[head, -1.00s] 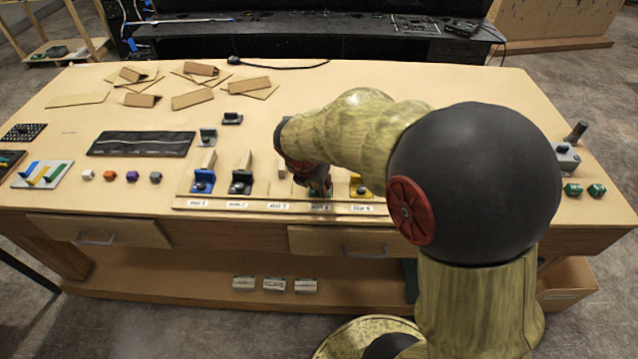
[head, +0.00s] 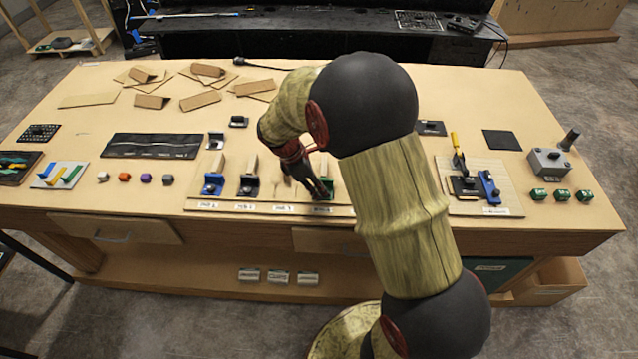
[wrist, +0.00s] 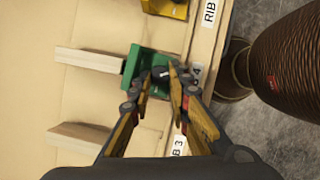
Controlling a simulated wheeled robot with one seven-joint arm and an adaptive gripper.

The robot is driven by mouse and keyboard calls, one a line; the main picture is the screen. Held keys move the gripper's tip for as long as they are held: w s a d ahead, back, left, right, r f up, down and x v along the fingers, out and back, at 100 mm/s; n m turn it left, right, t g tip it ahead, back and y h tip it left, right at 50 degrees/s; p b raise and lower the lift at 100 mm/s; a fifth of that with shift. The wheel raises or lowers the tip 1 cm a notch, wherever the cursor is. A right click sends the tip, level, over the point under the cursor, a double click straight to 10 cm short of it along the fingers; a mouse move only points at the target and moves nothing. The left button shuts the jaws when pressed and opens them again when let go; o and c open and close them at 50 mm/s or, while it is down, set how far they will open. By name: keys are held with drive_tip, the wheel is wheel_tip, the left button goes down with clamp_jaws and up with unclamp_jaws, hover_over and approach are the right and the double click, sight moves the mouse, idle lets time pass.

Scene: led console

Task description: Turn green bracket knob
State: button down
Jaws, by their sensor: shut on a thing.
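The green bracket (wrist: 134,66) stands on the rib board, with its dark knob (wrist: 159,72) facing the front label strip in the wrist view. In the head view the bracket (head: 328,183) is partly hidden by my gripper (head: 321,193). My gripper (wrist: 161,80) has its two fingertips on either side of the knob, shut on it. How far the knob is turned cannot be told.
A yellow bracket (wrist: 167,8) is beside the green one in the wrist view. A blue bracket (head: 212,185) and a black bracket (head: 247,186) stand to the left in the head view. A clamp board (head: 500,190) lies right of my arm.

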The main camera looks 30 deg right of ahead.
drive_tip(key=shift+w+r+m+g+p, duration=0.15)
drive_tip(key=shift+m+p, duration=0.15)
drive_tip(key=shift+m, duration=0.2)
drive_tip(key=shift+w+r+m+g+p, duration=0.15)
drive_tip(key=shift+m+p, duration=0.15)
drive_tip(key=shift+m, duration=0.2)
drive_tip(key=shift+f+y, duration=0.1)
drive_tip(key=shift+y, duration=0.2)
drive_tip(key=c, duration=2)
unclamp_jaws()
drive_tip(key=shift+c, duration=0.2)
drive_tip(key=o, duration=0.4)
drive_tip(key=shift+s+f, duration=0.1)
drive_tip(key=shift+s, duration=0.05)
drive_tip(key=shift+v, duration=4)
